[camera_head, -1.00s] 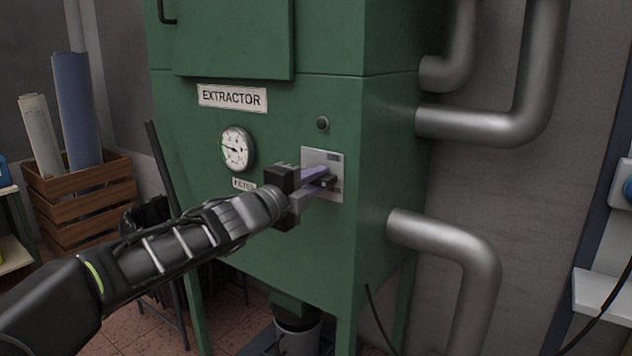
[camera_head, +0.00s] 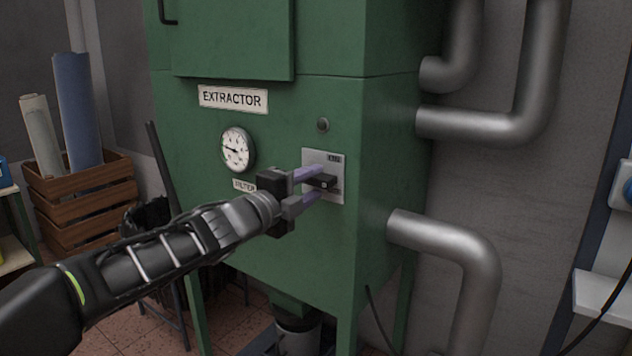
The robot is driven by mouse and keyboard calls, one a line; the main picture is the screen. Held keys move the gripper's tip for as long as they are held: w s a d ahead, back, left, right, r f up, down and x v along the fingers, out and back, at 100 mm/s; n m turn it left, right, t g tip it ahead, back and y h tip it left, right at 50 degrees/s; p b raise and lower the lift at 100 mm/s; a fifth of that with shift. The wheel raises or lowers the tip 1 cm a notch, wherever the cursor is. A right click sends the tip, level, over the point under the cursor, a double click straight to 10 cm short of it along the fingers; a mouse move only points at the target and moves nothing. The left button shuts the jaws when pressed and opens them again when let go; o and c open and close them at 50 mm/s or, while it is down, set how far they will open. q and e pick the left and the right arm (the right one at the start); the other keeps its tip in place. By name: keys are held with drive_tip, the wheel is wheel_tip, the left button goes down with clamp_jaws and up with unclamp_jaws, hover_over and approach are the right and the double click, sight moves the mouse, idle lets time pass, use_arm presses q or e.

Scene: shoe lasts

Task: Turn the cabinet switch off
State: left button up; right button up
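The green cabinet (camera_head: 388,160), labelled EXTRACTOR, stands in the middle of the head view. Its switch is a small black handle (camera_head: 325,181) on a light metal plate (camera_head: 335,160) on the front face. The handle looks roughly horizontal, and small lettering on the plate is too blurred to read fully. My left gripper (camera_head: 311,185) is open in front of the plate, one purple-grey finger above the handle and one below. I see a gap between fingers and handle; whether the tips touch the plate I cannot tell. My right gripper is not in view.
A wooden crate with rolls (camera_head: 80,192) stands at left. A grey shelf (camera_head: 603,297) is at right.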

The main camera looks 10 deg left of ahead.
sight(313, 182)
use_arm(q)
drive_tip(key=v, duration=0.4)
drive_tip(key=shift+s+a+r+p, duration=0.1)
drive_tip(key=shift+s+a+p, duration=0.05)
drive_tip(key=shift+s+p, duration=0.15)
drive_tip(key=shift+s+a, duration=0.15)
drive_tip(key=shift+s, duration=0.35)
drive_tip(key=shift+n, duration=0.3)
